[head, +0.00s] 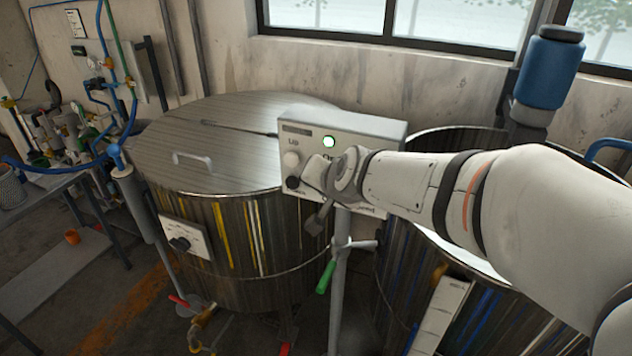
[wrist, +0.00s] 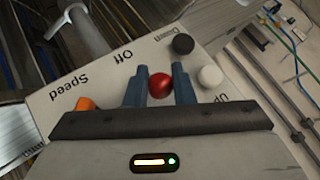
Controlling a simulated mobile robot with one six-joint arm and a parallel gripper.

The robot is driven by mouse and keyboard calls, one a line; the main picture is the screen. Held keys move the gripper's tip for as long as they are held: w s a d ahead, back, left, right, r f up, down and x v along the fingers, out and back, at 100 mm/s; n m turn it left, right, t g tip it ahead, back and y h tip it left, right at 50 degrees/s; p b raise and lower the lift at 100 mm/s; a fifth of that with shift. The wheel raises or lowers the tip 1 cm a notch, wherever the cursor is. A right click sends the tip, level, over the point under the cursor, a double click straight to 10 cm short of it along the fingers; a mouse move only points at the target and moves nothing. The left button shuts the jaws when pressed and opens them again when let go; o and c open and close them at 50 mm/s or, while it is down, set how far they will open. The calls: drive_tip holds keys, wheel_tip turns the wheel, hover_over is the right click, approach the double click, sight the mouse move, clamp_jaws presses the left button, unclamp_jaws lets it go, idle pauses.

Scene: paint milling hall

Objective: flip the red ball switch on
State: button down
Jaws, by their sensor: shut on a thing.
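The red ball switch (wrist: 160,86) sits between the two blue fingers of my gripper (wrist: 160,72) in the wrist view. The fingers are shut on it. "Off" is printed on the panel beyond the fingertips; any label on the opposite side is hidden. In the head view my gripper (head: 318,178) is at the face of the light control box (head: 365,124), and my wrist hides the ball there. A round green-white lamp (head: 329,142) glows on the box's upper face.
A white button (wrist: 210,76) and a black button (wrist: 183,44) lie beside the right finger. An orange knob (wrist: 85,103) lies to the left, near "Speed". A lidded steel vat (head: 235,215) stands left of the box; an open vat (head: 395,265) stands behind my arm.

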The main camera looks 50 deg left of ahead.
drive_tip(key=shift+r, duration=0.1)
idle(0.3)
drive_tip(key=c, duration=1.3)
unclamp_jaws()
drive_tip(key=shift+s, duration=0.1)
drive_tip(key=v, duration=0.7)
drive_tip(key=shift+d+r+b, duration=0.15)
drive_tip(key=shift+d+b, duration=0.15)
drive_tip(key=shift+b, duration=0.05)
